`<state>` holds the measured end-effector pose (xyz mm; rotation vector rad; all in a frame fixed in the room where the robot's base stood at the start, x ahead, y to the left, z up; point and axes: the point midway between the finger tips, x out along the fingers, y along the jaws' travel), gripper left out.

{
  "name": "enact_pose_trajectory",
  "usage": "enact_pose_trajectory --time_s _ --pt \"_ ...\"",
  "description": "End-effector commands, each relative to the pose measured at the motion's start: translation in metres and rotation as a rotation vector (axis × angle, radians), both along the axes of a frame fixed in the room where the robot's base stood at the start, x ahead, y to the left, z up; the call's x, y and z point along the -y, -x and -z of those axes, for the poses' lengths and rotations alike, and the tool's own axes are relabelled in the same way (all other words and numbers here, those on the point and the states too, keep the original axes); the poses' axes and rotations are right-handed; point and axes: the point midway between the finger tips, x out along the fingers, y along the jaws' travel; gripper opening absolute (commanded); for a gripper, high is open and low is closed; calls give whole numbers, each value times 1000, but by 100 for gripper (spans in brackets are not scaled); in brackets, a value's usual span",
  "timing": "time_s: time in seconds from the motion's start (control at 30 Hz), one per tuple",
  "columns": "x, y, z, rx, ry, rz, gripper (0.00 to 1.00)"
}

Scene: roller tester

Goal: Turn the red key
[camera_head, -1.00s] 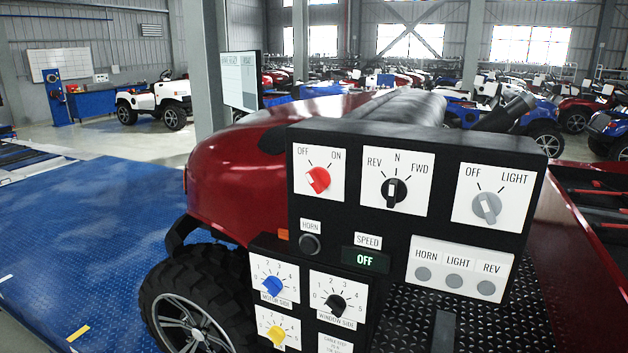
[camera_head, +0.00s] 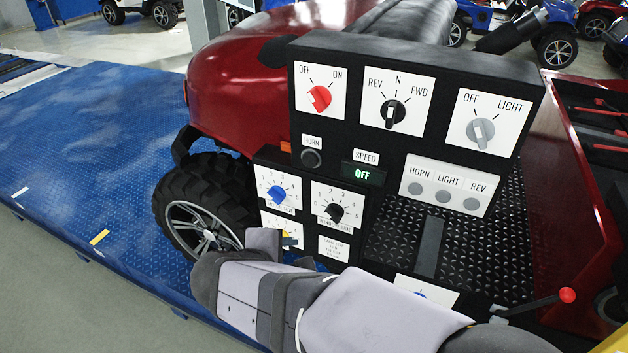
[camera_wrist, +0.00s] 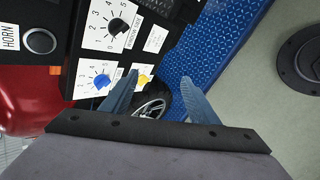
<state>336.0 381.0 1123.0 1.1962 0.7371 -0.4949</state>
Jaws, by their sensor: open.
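The red key (camera_head: 320,97) is a round red knob on a white plate marked OFF and ON, at the upper left of the black control box (camera_head: 330,128). Its white mark sits on its lower-left side. The key is not in the wrist view. My gripper (camera_wrist: 158,88) is open and empty, its two blue-grey fingers spread apart. In the head view my arm crosses the bottom, with its end near the lower dial panel, below and apart from the red key. The arm partly hides the yellow dial (camera_head: 287,237).
Beside the key are the black REV/N/FWD selector (camera_head: 392,112) and grey light switch (camera_head: 480,131). Below are the horn button (camera_head: 312,158), the speed display (camera_head: 364,174) reading OFF, and the blue dial (camera_head: 277,196). A red-knobbed lever (camera_head: 567,295) stands at lower right.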

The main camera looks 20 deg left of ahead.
Motion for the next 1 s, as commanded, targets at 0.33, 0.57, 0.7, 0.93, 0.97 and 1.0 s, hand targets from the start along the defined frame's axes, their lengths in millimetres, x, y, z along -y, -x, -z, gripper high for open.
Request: enact_pose_trajectory --time_s 0.33,0.57,0.7,0.93,0.97,1.0 --pt "-38 -87 -206 655 126 -116 55" --pt "-23 -92 -256 835 265 -93 55" --pt "-19 -92 -256 834 299 -91 55" --pt "-20 -102 -258 832 300 -92 55" --pt "-19 -105 -258 831 300 -91 55" --pt "-19 -110 -258 831 300 -90 55"
